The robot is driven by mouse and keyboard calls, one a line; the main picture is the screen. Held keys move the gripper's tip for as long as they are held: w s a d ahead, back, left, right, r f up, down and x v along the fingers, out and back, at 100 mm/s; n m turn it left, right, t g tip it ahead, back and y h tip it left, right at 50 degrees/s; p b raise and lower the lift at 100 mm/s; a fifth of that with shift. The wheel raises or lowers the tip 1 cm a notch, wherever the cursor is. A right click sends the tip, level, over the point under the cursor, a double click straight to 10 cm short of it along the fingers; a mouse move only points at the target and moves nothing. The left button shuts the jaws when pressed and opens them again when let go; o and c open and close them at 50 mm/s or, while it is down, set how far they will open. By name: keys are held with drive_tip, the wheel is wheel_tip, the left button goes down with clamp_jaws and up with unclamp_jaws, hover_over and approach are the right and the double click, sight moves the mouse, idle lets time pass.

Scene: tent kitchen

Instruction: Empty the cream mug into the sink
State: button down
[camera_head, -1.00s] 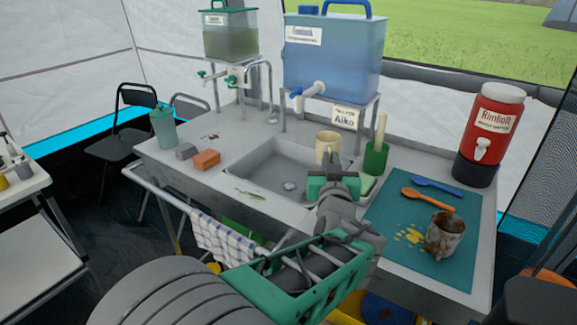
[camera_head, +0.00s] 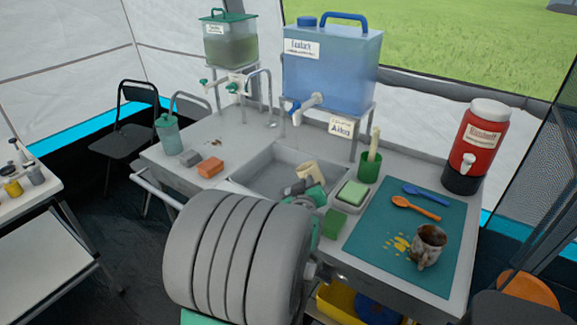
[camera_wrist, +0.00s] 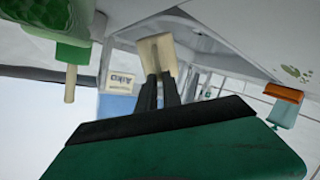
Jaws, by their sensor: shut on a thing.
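The cream mug (camera_head: 308,171) is over the right part of the sink basin (camera_head: 258,179), tilted on its side. My gripper (camera_head: 298,188) is shut on it, partly hidden behind my arm. In the wrist view the two dark fingers (camera_wrist: 159,84) reach to the cream mug (camera_wrist: 157,50). The mug's inside and any liquid are not clear to see. How far the mug stands above the basin floor I cannot tell.
A blue water tank (camera_head: 332,68) stands behind.

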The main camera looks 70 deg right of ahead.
drive_tip(key=shift+w+r+n+g+p, duration=0.3)
drive_tip(key=shift+w+n+p, duration=0.2)
drive_tip(key=shift+w+p, duration=0.55)
drive_tip(key=shift+d+y+p, duration=0.1)
drive_tip(key=shift+y+p, duration=0.2)
drive_tip(key=shift+p, duration=0.35)
drive_tip(key=shift+w+d+r+n+g+y+p, duration=0.15)
drive_tip(key=shift+w+r+n+g+p, duration=0.35)
drive_tip(key=shift+p, duration=0.5)
drive_tip(key=shift+w+r+n+g+y+p, duration=0.25)
drive_tip(key=shift+n+g+p, duration=0.4)
drive_tip(key=shift+p, duration=0.35)
drive_tip(key=shift+w+d+r+n+g+y+p, duration=0.1)
drive_tip(key=shift+w+r+n+g+y+p, duration=0.15)
drive_tip(key=shift+w+n+g+p, duration=0.55)
drive_tip(key=shift+s+r+t+p, duration=0.15)
drive_tip(key=shift+s+t+p, duration=0.1)
drive_tip(key=shift+p, duration=0.1)
drive_tip(key=shift+w, duration=0.2)
drive_tip(key=shift+w+d+r+n+g+p, duration=0.1)
drive_tip(key=shift+w+r+n+g+p, duration=0.1)
drive_tip(key=shift+w+n+g+p, duration=0.3)
drive_tip(key=shift+w+d+r+n+g+p, duration=0.15)
drive_tip(key=shift+w+n+g+p, duration=0.15)
drive_tip(key=shift+w, duration=0.4)
